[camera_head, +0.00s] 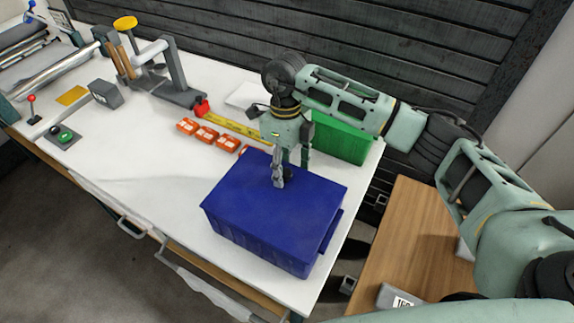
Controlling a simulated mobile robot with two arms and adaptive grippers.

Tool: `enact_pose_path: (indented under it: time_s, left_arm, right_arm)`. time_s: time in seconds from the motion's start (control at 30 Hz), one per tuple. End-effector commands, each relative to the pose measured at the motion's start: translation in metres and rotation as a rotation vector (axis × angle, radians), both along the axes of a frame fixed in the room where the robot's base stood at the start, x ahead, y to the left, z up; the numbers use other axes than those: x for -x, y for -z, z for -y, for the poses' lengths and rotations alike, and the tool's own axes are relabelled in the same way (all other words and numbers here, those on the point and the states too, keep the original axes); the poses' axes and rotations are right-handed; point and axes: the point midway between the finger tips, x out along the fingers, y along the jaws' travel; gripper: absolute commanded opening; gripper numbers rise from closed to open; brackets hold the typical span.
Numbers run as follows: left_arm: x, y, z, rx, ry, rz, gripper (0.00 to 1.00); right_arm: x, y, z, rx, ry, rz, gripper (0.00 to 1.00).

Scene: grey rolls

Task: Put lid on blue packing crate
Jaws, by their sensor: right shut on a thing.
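The blue packing crate (255,240) stands on the white table near its front right corner. A flat blue lid (250,195) covers the top of the crate. The lid looks level and lined up with the crate, but I cannot tell whether it is fully seated. My right gripper (291,178) points down at the far edge of the lid and is shut on it. The exact grip is partly hidden by the fingers. My left gripper is not in view.
A green crate (342,138) stands behind my right gripper. Orange boxes (206,136) and a yellow ruler strip (235,124) lie behind the blue crate. A grey press (175,75) stands further back. The table (130,180) is clear left of the crate.

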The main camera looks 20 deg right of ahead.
Motion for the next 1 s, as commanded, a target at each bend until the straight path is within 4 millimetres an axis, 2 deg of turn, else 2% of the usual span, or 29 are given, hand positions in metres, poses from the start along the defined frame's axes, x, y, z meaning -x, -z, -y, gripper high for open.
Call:
enact_pose_path:
  time_s: [0.23,0.27,0.5,0.83,1.0]
  left_arm:
    - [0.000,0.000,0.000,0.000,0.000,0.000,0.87]
    - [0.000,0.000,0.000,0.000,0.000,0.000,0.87]
    - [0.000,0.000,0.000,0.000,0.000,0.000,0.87]
    - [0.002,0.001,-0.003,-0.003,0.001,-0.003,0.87]
    - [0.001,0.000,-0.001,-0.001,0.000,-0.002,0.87]
  right_arm:
    - [0.000,0.000,0.000,-0.001,0.000,0.001,0.27]
    - [0.000,0.000,0.000,-0.001,0.000,0.001,0.58]
    - [0.000,0.000,0.000,-0.001,0.000,0.001,0.78]
    - [0.000,-0.001,0.000,-0.001,0.000,0.001,0.78]
    - [-0.004,-0.020,0.000,-0.001,0.000,0.004,0.78]
